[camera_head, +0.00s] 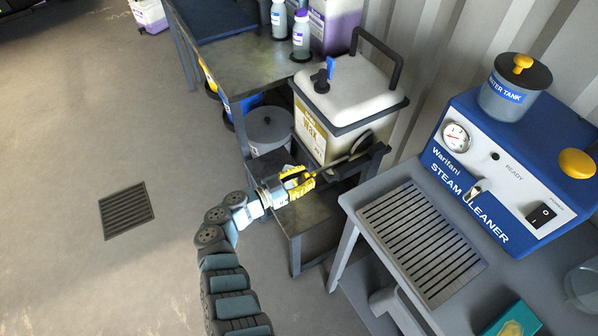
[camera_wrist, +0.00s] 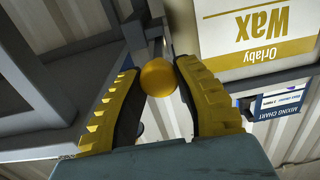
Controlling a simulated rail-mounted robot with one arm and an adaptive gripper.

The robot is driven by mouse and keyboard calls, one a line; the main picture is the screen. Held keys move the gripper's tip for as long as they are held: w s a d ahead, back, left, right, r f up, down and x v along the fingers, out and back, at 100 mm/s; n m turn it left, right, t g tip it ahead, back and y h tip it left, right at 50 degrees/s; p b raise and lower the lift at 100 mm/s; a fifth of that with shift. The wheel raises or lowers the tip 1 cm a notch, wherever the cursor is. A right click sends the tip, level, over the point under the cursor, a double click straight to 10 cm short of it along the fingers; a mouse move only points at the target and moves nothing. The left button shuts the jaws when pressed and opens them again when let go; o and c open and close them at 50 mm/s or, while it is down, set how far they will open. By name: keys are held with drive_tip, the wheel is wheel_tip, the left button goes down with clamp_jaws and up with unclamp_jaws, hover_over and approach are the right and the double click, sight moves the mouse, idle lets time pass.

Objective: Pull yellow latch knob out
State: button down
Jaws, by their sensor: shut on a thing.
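The yellow latch knob (camera_wrist: 159,78) is a round ball between the two yellow-padded fingers of my gripper (camera_wrist: 158,70) in the wrist view. My gripper is shut on it, one finger on each side. In the head view my gripper (camera_head: 303,180) is at the front of the wax container's stand, just below the container. The fingers there mostly hide the knob. A dark bar (camera_head: 338,166) runs from the fingertips toward the stand's right side.
The white wax container (camera_head: 345,92) stands directly above and behind my gripper. A grey bucket (camera_head: 268,128) is on the left. On the right is a blue steam cleaner (camera_head: 510,165) on a bench with a slotted tray (camera_head: 422,240). The floor at left is clear around a drain grate (camera_head: 126,210).

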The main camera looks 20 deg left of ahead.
drive_tip(key=shift+a+r, duration=0.1)
drive_tip(key=c, duration=1.2)
unclamp_jaws()
drive_tip(key=o, duration=0.5)
drive_tip(key=shift+s+a, duration=0.1)
drive_tip(key=shift+s, duration=0.1)
drive_tip(key=shift+w, duration=0.1)
drive_tip(key=v, duration=1.2)
